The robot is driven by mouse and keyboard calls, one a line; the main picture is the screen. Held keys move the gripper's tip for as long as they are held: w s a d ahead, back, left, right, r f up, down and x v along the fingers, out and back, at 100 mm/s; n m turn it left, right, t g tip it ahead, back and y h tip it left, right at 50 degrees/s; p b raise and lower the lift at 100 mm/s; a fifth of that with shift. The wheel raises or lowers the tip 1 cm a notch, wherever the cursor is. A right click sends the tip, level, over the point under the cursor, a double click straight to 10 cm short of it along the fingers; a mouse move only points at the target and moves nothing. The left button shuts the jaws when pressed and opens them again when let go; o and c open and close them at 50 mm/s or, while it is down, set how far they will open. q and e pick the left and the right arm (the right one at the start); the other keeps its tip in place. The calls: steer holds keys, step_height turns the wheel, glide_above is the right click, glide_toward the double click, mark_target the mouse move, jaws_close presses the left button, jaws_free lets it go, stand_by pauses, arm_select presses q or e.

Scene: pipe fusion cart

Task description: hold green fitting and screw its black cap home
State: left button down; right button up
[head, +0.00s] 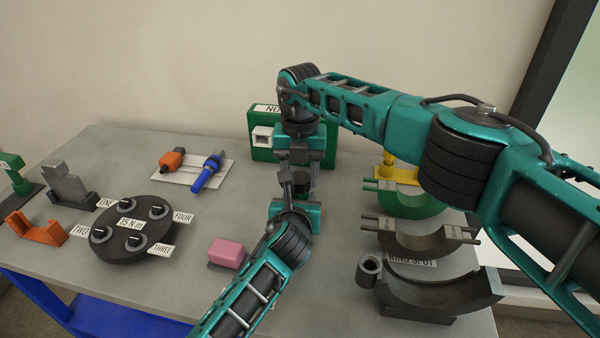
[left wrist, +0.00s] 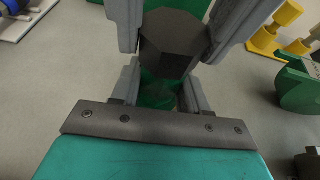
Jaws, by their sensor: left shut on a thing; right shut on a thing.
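The black cap (left wrist: 172,45), with a flat many-sided top, shows in the left wrist view. It sits between the two grey fingers of my right gripper (left wrist: 176,30), which is shut on it. The green fitting (left wrist: 160,92) is directly below the cap, between the fingers of my left gripper (left wrist: 163,88), which is shut on it. Cap and fitting are in line; whether a gap is left in the thread is hidden.
A green block with a sign (head: 262,152) stands close behind the grippers. A pink block (head: 229,254), a round black numbered plate (head: 130,238) and a white tray with orange and blue tools (head: 190,178) are left. Green (head: 405,206) and dark half-ring cradles (head: 420,240) are right.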

arm_select(q)
steer(key=shift+a+f, duration=0.1)
arm_select(e)
steer(key=m, duration=0.5)
steer(key=shift+m, duration=0.4)
steer(key=m, duration=1)
steer(key=shift+m, duration=0.3)
steer(key=o, duration=1.1)
step_height(320, 180, up, 12)
arm_select(q)
steer(key=shift+c, duration=2.4)
jaws_free()
